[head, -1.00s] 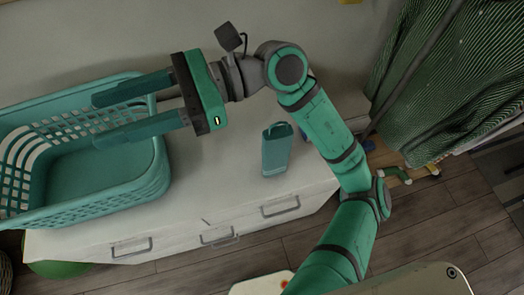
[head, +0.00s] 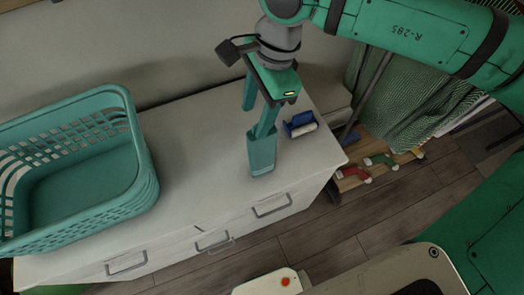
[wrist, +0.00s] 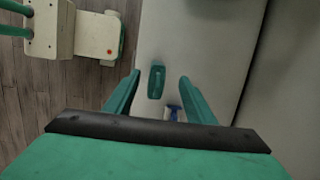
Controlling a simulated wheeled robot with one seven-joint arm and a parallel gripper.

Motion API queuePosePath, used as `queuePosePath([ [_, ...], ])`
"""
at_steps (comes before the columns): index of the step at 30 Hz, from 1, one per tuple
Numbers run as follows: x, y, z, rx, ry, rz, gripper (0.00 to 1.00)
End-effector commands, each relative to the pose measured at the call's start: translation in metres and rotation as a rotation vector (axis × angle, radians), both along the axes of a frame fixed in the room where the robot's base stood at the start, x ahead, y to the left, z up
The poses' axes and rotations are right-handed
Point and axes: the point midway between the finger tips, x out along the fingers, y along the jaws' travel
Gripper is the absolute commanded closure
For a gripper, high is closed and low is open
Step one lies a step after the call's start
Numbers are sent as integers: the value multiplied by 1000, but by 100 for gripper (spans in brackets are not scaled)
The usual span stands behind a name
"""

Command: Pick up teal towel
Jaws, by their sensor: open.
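In the wrist view the teal item (wrist: 156,82) lies between my two fingers in the picture, farther away than the fingertips. My gripper (head: 255,121) is open and empty, pointing down above the cabinet. In the head view one finger overlaps the item's upper part, and I cannot tell if they touch. My gripper also shows in the wrist view (wrist: 160,77).
A teal laundry basket (head: 148,190) stands on the cabinet (head: 195,165) at the left. A blue and white object (head: 300,124) lies close to the right of the teal item. The wall is behind.

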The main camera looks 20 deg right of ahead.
Motion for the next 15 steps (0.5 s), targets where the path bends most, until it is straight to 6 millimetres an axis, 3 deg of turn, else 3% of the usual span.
queuePosePath([
  [3, -3, -21, 1, -68, 13, -12, 50],
  [6, -5, -28, -2, -92, 20, -16, 50],
  [15, -5, -21, -42, -95, 22, -10, 50],
])
